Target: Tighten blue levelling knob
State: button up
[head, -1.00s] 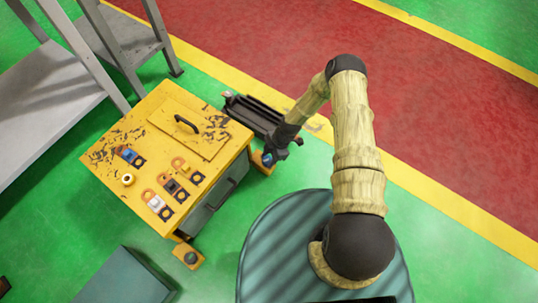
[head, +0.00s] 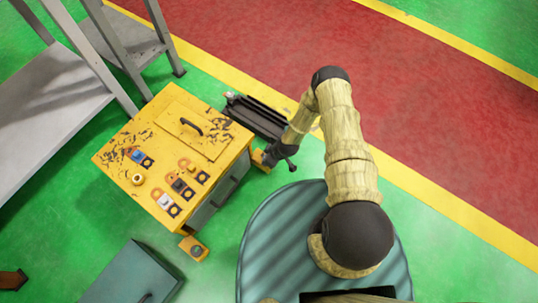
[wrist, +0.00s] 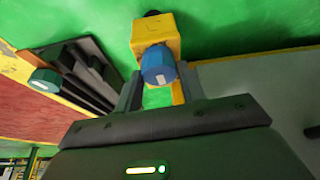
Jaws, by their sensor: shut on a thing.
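The blue levelling knob (wrist: 158,66) sits on a yellow foot block (wrist: 156,32) in the wrist view. My gripper (wrist: 161,86) has one finger on each side of the knob and is shut on it. In the head view my gripper (head: 271,157) is low beside the cabinet's back right corner, at a yellow foot (head: 259,158). The knob is hidden behind the gripper there.
The yellow cabinet (head: 160,115) has switches on top. A dark rail-like unit (head: 257,117) lies close to my gripper. Grey shelving (head: 45,100) stands left, and a teal box (head: 135,275) stands at the front. The red lane (head: 400,110) is clear.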

jog(key=m, duration=0.1)
jog(key=m+p, duration=0.1)
jog(key=m+t+p, duration=0.1)
jog(key=shift+a+r+m+h, duration=0.1)
jog(key=shift+r+m+h, duration=0.15)
jog(key=shift+m+h, duration=0.15)
jog(key=m+t+h+p, duration=0.1)
jog(key=m, duration=0.2)
jog(key=shift+m, duration=0.3)
jog(key=m+h, duration=0.1)
jog(key=m, duration=0.1)
jog(key=m+p, duration=0.1)
jog(key=shift+a+f+m+h, duration=0.15)
jog(key=shift+m+h, duration=0.85)
jog(key=shift+m, duration=1.1)
jog(key=shift+w, duration=0.1)
jog(key=o, duration=0.7)
jog(key=shift+o, duration=1.4)
jog(key=p+v, duration=0.6)
jog(key=v, duration=1.1)
jog(key=shift+a, duration=0.2)
